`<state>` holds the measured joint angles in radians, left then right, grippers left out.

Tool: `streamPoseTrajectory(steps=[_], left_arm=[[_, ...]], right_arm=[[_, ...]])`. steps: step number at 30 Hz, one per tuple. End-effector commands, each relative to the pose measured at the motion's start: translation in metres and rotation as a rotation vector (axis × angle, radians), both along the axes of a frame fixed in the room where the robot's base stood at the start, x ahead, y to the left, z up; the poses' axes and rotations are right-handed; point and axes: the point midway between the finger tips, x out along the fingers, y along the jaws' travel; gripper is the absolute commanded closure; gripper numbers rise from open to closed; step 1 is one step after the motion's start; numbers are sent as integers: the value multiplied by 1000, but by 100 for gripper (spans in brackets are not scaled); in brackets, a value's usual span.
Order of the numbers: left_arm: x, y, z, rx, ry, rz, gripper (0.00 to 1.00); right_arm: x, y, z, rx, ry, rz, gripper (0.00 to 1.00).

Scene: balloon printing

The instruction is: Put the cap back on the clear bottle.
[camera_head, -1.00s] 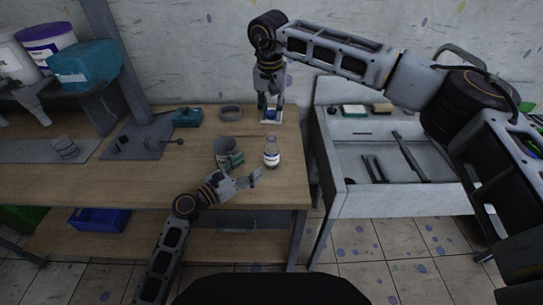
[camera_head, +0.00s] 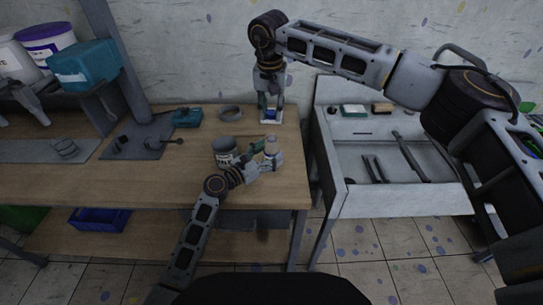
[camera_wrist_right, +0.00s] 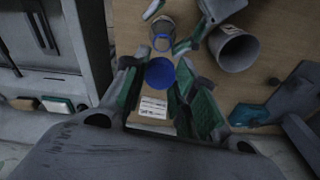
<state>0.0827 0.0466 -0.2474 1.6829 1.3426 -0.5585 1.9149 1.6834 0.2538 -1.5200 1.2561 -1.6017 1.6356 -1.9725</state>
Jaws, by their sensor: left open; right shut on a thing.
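The clear bottle (camera_head: 272,148) stands upright and uncapped on the wooden table, and it also shows at the top of the right wrist view (camera_wrist_right: 162,34). My left gripper (camera_head: 264,157) is open, with its fingers at the sides of the bottle; whether they touch it I cannot tell. The blue cap (camera_wrist_right: 160,72) is between the fingers of my right gripper (camera_wrist_right: 162,82), which is shut on it. In the head view my right gripper (camera_head: 270,108) points down behind the bottle, low over a white label card (camera_wrist_right: 153,107).
A grey cup (camera_head: 226,145) stands just left of the bottle, close to my left gripper. A grey ring (camera_head: 231,112) and a teal tool (camera_head: 187,118) lie farther back. The table's front left is clear.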

Motion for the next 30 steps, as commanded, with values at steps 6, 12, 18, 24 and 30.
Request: streamPoseTrajectory(steps=[6,12,18,24,30], left_arm=[[8,-7,0,1,-1,0,27],[8,-8,0,1,0,0,27],[8,-8,0,1,0,0,35],[8,-8,0,1,0,0,60],[8,-8,0,1,0,0,86]], right_arm=[[0,0,0,0,0,0,79],[0,0,0,0,0,0,79],[0,0,0,0,0,0,79],[0,0,0,0,0,0,79],[0,0,0,0,0,0,79]])
